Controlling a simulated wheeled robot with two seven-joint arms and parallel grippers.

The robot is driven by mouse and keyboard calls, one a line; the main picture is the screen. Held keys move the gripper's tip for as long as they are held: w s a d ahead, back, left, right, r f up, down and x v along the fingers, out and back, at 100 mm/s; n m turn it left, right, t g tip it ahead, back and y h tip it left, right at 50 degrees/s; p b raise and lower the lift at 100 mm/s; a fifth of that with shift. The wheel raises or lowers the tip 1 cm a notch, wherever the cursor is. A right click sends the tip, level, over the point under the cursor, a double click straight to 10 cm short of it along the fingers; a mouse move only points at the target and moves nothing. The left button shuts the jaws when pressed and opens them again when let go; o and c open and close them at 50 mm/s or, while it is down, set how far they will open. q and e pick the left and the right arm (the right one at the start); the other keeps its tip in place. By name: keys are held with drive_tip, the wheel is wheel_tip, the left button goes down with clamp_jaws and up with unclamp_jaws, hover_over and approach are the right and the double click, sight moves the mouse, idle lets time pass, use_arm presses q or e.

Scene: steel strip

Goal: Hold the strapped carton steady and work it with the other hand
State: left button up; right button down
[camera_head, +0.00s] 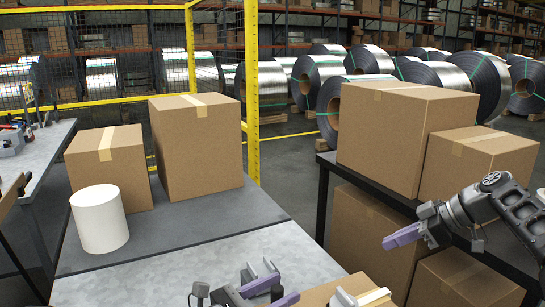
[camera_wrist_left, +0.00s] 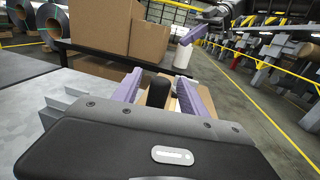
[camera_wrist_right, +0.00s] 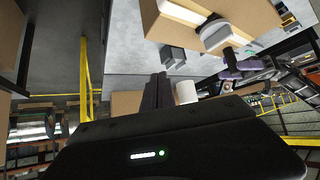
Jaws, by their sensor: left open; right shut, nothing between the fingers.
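The strapped carton (camera_head: 318,293) is at the bottom edge of the head view, partly cut off, with a pale band and a white round piece (camera_head: 345,298) on top. It shows at the top of the right wrist view (camera_wrist_right: 250,18), and partly beyond the fingers in the left wrist view. My left gripper (camera_head: 288,287) is open beside the carton's left side; its purple fingers (camera_wrist_left: 160,90) are spread, with a dark upright post between them in the picture. I cannot tell whether they touch the carton. My right gripper (camera_head: 387,242) is shut and empty, up and to the right of the carton.
Two cartons (camera_head: 190,150) (camera_head: 108,165) and a white cylinder (camera_head: 99,219) stand on the grey table (camera_head: 190,275). Grey metal blocks (camera_head: 270,267) stand near my left gripper. A dark rack (camera_head: 323,195) with several cartons is behind my right arm. Steel coils and yellow fencing lie further back.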

use_arm(q)
drive_tip(key=v, duration=1.2)
